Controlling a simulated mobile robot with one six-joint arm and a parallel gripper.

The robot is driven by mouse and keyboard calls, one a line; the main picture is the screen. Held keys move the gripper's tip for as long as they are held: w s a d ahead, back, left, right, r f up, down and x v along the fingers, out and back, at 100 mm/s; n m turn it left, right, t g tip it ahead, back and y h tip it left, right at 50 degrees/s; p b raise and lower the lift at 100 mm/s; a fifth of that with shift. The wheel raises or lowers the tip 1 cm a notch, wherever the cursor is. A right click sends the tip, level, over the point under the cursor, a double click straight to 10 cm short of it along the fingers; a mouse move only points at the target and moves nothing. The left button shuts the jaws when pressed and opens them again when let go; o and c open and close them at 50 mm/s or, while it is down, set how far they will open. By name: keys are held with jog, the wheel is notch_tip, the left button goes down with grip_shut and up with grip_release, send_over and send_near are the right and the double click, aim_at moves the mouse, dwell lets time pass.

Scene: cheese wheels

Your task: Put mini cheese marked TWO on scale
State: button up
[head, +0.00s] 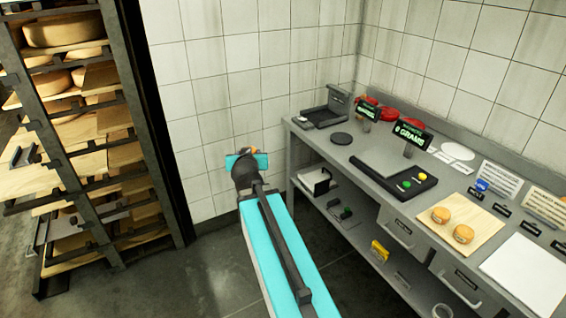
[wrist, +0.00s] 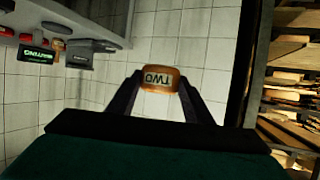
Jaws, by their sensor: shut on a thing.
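My gripper (wrist: 160,85) is shut on a small orange mini cheese marked TWO (wrist: 159,78), its label upside down in the wrist view. The scale (head: 390,160) sits on the counter, with a grey plate, green and yellow buttons and a display reading 0 GRAMS (head: 411,134). Nothing lies on its plate. My gripper is well apart from the scale.
Two other mini cheeses (head: 441,215) (head: 464,234) sit on a wooden board (head: 480,222) right of the scale. A white sheet (head: 528,272) lies further right. A second, smaller device (head: 323,112) stands at the counter's left end. A rack of cheese wheels (head: 75,140) stands at left.

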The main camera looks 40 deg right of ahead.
jog(key=w+a+r+n+y+b, duration=0.1)
jog(key=w+a+r+n+y, duration=0.1)
jog(key=a, duration=0.7)
jog(key=w+a+r+n+t+y+b, duration=0.1)
jog(key=w+a+r+n+y, duration=0.1)
jog(key=a, duration=0.7)
jog(key=w+a+r+n+y+b, duration=0.1)
jog(key=w+a+r+n+y, duration=0.1)
jog(key=a, duration=0.8)
jog(key=shift+r+t+y, duration=0.4)
jog(key=shift+r+y, duration=0.1)
jog(key=shift+y, duration=0.1)
jog(key=shift+w, duration=0.1)
